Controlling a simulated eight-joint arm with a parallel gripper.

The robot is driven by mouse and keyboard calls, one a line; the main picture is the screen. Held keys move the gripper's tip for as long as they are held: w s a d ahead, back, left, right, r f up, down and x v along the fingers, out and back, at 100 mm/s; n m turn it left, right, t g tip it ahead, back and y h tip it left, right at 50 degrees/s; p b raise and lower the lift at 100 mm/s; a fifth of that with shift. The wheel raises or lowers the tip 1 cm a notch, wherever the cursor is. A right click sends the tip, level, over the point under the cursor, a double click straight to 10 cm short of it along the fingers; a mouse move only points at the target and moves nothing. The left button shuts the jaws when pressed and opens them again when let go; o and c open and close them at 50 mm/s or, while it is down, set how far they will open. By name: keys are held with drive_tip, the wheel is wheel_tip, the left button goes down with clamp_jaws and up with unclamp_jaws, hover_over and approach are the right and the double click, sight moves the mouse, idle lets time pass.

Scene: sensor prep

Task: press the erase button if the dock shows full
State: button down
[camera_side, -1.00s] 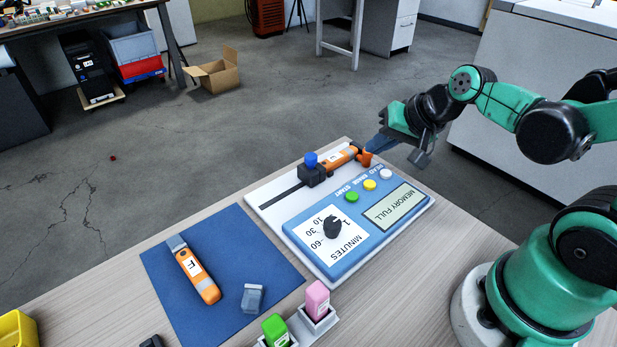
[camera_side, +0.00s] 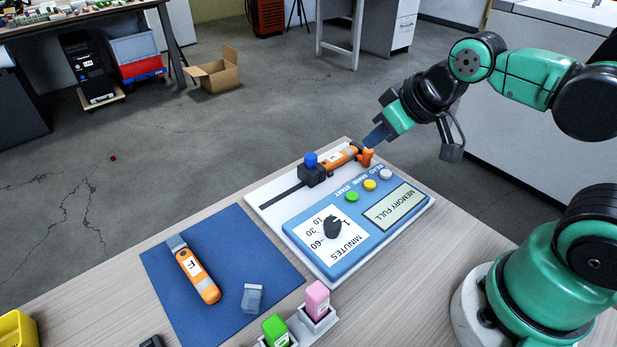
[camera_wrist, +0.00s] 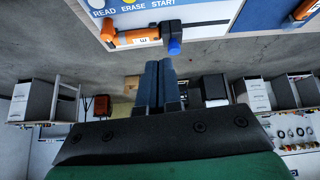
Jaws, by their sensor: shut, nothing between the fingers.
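The dock is a blue panel (camera_side: 300,222) on a white base, with a display (camera_side: 394,208) reading MEMORY FULL. Its yellow button (camera_side: 370,185), by the ERASE label, sits between a white READ button (camera_side: 386,174) and a green START button (camera_side: 352,197). An orange sensor (camera_side: 340,158) lies at the dock's back edge, between a black clamp with a blue knob (camera_side: 311,159) and an orange end piece (camera_side: 367,157). My gripper (camera_side: 372,141) is shut and empty, above and behind the end piece, apart from the buttons. Its closed fingers show in the wrist view (camera_wrist: 160,66).
A second orange sensor (camera_side: 200,276) and a grey cap-like block (camera_side: 252,298) lie on a blue mat (camera_side: 165,268). Pink (camera_side: 317,299) and green (camera_side: 275,329) blocks stand in holders at the front. A black dial (camera_side: 332,228) rises from the panel.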

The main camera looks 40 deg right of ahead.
sight(368, 181)
drive_tip(key=w+d+r+n+g, duration=0.3)
drive_tip(key=n+g, duration=0.4)
drive_tip(key=n, duration=1)
drive_tip(key=shift+d+r, duration=0.4)
drive_tip(key=shift+d, duration=0.05)
wheel_tip(368, 181, down, 14)
drive_tip(key=shift+f, duration=0.1)
